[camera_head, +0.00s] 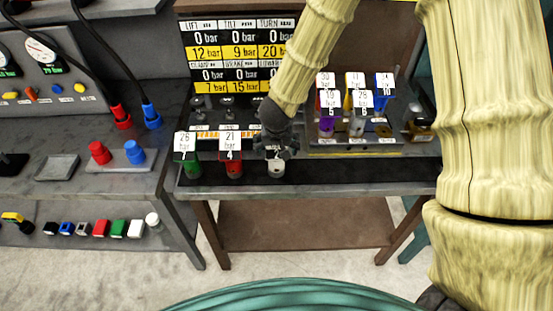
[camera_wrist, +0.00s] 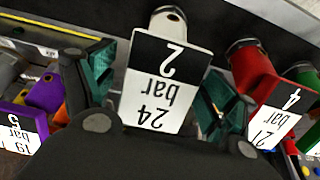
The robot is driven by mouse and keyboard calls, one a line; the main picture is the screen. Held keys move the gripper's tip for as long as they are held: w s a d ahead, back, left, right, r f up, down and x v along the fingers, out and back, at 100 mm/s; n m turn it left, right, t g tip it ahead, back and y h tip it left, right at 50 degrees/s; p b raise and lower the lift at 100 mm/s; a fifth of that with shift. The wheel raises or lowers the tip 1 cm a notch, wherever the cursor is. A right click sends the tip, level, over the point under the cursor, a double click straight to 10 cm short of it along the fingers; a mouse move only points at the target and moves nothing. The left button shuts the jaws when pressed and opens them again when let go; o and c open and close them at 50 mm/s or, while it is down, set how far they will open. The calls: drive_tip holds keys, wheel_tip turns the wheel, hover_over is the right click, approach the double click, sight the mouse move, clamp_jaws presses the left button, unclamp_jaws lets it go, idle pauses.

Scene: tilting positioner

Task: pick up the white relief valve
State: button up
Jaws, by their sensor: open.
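The white relief valve (camera_wrist: 168,20) stands upright at the front edge of the bench in the wrist view, with a tag (camera_wrist: 157,98) reading 24 bar and 2. In the head view its white body (camera_head: 276,168) shows just below my gripper (camera_head: 273,148), which hides most of its tag. In the wrist view my gripper (camera_wrist: 158,88) is open, with one teal finger pad on each side of the tag. I cannot tell whether either pad touches it.
A red valve (camera_head: 233,169) tagged 21 bar and a green valve (camera_head: 189,168) tagged 26 bar stand to the left. Several tagged valves, including a purple one (camera_head: 327,124), sit in a rack (camera_head: 350,148) behind to the right. The front bench strip (camera_head: 360,172) right of the white valve is clear.

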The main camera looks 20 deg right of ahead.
drive_tip(key=shift+w+f, duration=0.1)
drive_tip(key=shift+f, duration=0.2)
drive_tip(key=shift+c, duration=0.4)
clamp_jaws()
